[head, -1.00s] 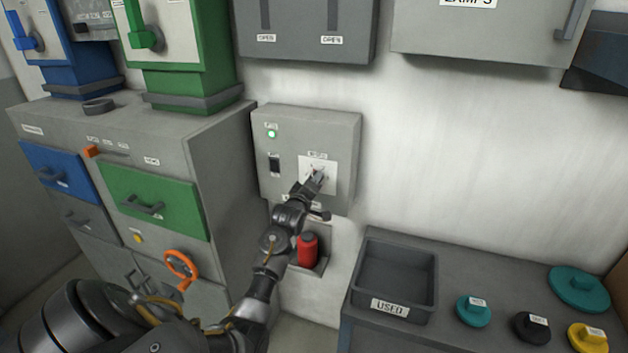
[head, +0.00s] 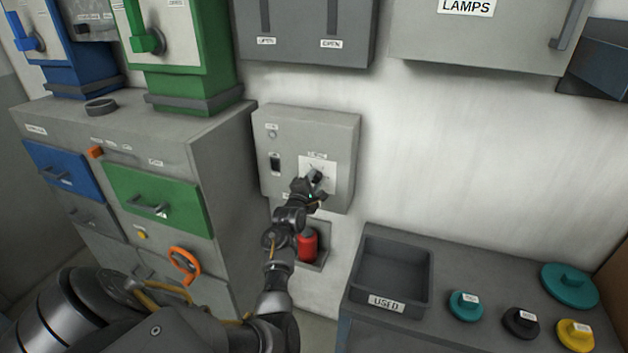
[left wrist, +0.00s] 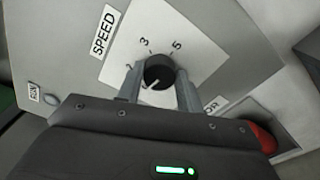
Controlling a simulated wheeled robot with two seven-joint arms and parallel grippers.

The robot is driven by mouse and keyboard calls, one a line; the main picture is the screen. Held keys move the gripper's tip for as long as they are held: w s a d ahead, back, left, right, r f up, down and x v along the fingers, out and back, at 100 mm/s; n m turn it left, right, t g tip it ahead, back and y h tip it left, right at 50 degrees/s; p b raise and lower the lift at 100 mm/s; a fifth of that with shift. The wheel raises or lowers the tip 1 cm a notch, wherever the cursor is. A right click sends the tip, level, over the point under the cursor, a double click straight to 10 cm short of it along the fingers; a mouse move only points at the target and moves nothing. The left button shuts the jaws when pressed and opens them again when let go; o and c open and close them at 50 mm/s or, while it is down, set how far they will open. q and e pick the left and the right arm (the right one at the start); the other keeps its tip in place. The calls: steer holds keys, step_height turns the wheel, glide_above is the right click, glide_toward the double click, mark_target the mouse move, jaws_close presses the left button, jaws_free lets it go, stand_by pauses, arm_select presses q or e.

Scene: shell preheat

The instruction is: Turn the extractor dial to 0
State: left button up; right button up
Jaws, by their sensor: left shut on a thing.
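The extractor dial (head: 317,175) is a small black round knob on a white plate, on the front of a grey wall box (head: 338,133). In the left wrist view the dial (left wrist: 159,70) has a white pointer mark slanting to the picture's lower left. Its scale shows a 3 and a 5; the 0 is hidden or not readable. A label reads SPEED. My left gripper (head: 312,183) is shut on the dial, one finger on each side, also in the left wrist view (left wrist: 160,88). The box's run lamp (head: 272,134) is unlit. My right gripper is out of view.
A black switch (head: 275,163) sits left of the dial. A USED tray (head: 386,303) and several coloured lids are on the bench at right. A grey cabinet (head: 200,135) stands at left.

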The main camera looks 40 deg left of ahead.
arm_select(q)
steer(key=shift+n, duration=0.8)
steer(key=shift+p, duration=0.3)
steer(key=o, duration=1)
